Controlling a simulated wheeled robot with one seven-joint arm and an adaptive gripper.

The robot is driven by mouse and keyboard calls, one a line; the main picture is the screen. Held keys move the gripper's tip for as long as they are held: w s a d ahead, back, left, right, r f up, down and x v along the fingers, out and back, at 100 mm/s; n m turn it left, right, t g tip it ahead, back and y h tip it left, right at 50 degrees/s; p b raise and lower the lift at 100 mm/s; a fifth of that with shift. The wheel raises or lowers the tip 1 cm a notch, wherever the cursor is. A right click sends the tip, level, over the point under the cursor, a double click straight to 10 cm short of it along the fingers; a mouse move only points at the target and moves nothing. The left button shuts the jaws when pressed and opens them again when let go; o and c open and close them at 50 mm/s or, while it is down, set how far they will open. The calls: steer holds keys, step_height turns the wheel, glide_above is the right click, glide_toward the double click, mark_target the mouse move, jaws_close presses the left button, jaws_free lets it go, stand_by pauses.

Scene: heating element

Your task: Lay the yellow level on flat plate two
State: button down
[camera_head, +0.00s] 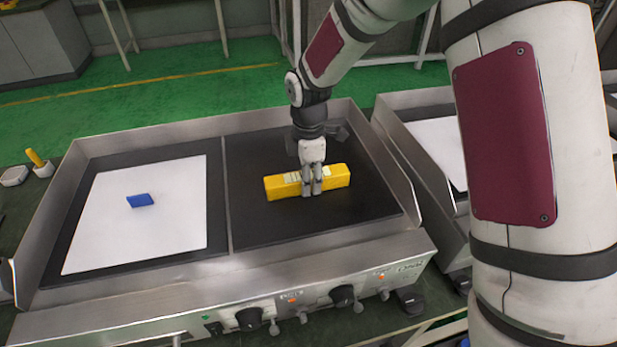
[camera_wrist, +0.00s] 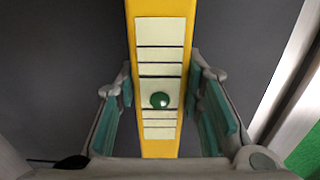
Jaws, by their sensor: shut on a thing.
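The yellow level (camera_head: 336,178) is at the dark right-hand plate (camera_head: 262,226) of the steel heating unit; I cannot tell whether it touches the surface. My gripper (camera_head: 312,190) points down and is shut across the level's middle. In the wrist view the yellow level (camera_wrist: 186,14) runs lengthwise between the two finger pads (camera_wrist: 165,112), with pale scale marks and a green bubble on its face. Neither plate shows a readable number.
A white sheet (camera_head: 100,225) covers most of the left plate, with a blue block (camera_head: 140,200) on it. Raised steel walls and a thin divider (camera_head: 226,190) border the plates. Knobs (camera_head: 249,318) line the front. A second unit (camera_head: 430,140) stands at right.

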steer(key=c, duration=1.1)
jaws_free()
steer(key=shift+f, duration=0.1)
